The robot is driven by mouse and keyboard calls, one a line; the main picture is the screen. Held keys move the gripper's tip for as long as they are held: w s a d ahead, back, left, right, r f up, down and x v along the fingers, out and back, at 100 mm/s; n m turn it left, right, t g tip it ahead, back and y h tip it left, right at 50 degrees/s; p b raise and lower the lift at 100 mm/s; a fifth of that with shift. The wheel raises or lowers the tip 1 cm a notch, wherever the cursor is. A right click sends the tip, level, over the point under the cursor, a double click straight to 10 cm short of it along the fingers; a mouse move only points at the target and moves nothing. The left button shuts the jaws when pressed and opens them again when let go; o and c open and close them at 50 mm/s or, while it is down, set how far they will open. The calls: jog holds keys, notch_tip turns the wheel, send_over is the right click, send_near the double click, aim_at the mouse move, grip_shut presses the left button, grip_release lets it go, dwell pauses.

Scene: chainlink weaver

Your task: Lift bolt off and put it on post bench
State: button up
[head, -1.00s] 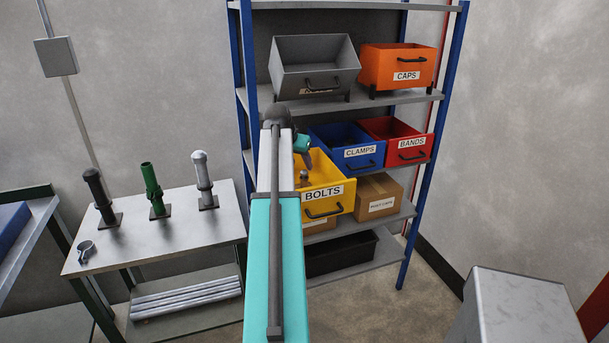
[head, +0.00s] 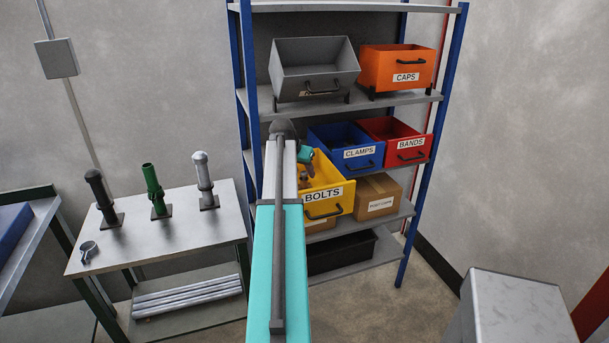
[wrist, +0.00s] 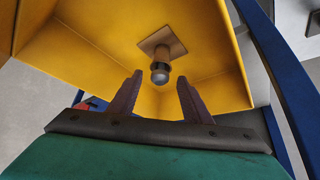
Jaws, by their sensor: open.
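The bolt (wrist: 160,72) shows in the wrist view as a short, round-ended metal piece with a dark band, standing out from a square tan plate inside the yellow BOLTS bin (head: 324,205). My gripper (wrist: 158,88) is open and empty, its two brown fingers apart, reaching into the bin. In the wrist picture the bolt's end appears between and just beyond the fingertips, with no visible contact. In the head view my gripper (head: 305,170) is over the bin, and my arm hides the bin's left part. The post bench (head: 190,238) stands at the left.
Black, green and grey posts (head: 204,180) stand along the bench's back, and a ring clamp (head: 88,249) lies at its front left. Its front middle is clear. The blue CLAMPS bin (head: 345,145) and red BANDS bin (head: 410,138) stand close behind. A shelf (head: 400,97) is above.

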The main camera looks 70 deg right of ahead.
dwell(0.5)
grip_shut()
jog(key=shift+r, duration=0.1)
notch_tip(320, 180, up, 8)
jog(key=shift+b, duration=1.25)
jog(key=shift+r, duration=0.95)
